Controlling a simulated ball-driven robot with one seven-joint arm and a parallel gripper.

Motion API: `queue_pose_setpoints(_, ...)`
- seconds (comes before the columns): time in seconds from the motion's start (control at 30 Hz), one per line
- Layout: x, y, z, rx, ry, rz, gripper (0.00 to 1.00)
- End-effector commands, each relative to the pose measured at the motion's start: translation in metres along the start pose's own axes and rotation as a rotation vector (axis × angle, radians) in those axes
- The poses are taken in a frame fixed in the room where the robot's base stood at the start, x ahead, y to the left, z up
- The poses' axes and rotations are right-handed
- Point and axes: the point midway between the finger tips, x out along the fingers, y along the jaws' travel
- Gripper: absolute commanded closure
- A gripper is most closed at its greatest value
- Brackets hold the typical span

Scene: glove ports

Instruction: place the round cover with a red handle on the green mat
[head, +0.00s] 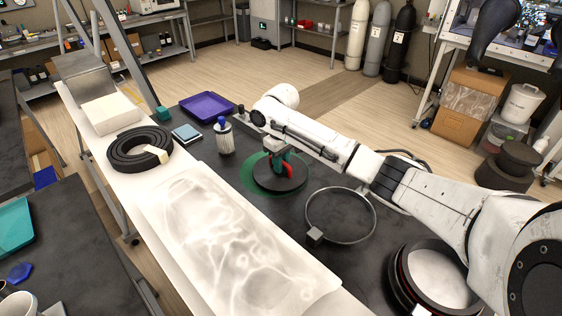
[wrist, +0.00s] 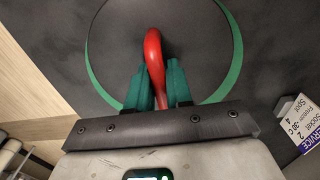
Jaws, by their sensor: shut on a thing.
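The round cover (head: 267,183) is a dark flat disc with a red handle (head: 290,172) standing up from its middle. It lies over the green mat (head: 247,172), whose rim shows past the disc at the left and back in the head view. My gripper (head: 283,156) is over the cover, its green fingers shut on the red handle. In the wrist view the fingers (wrist: 158,82) flank the handle (wrist: 154,55), with the disc (wrist: 205,40) behind and the mat rim (wrist: 237,62) at its edge. I cannot tell whether the disc touches the mat.
A dark ring with a small block (head: 316,235) lies right of the mat. A white jar with a blue top (head: 224,140) and a purple tray (head: 208,107) stand behind left. A translucent sheet (head: 235,250) covers the front. A round stack (head: 440,278) stands at lower right.

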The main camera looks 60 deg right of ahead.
Motion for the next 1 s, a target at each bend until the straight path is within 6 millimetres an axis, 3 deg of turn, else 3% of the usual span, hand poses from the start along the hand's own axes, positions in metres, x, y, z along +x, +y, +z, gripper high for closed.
queue_pose_setpoints(0.27,0.002,0.0,0.0,0.0,0.001,0.0,1.0)
queue_pose_setpoints(0.3,0.003,0.0,0.0,-0.001,0.001,-0.001,0.78)
queue_pose_setpoints(0.57,0.003,0.0,0.0,0.0,0.0,0.0,0.54)
queue_pose_setpoints(0.83,0.0,0.0,0.0,0.0,0.001,0.001,0.54)
queue_pose_setpoints(1.0,-0.017,-0.001,-0.001,-0.001,0.002,-0.001,0.54)
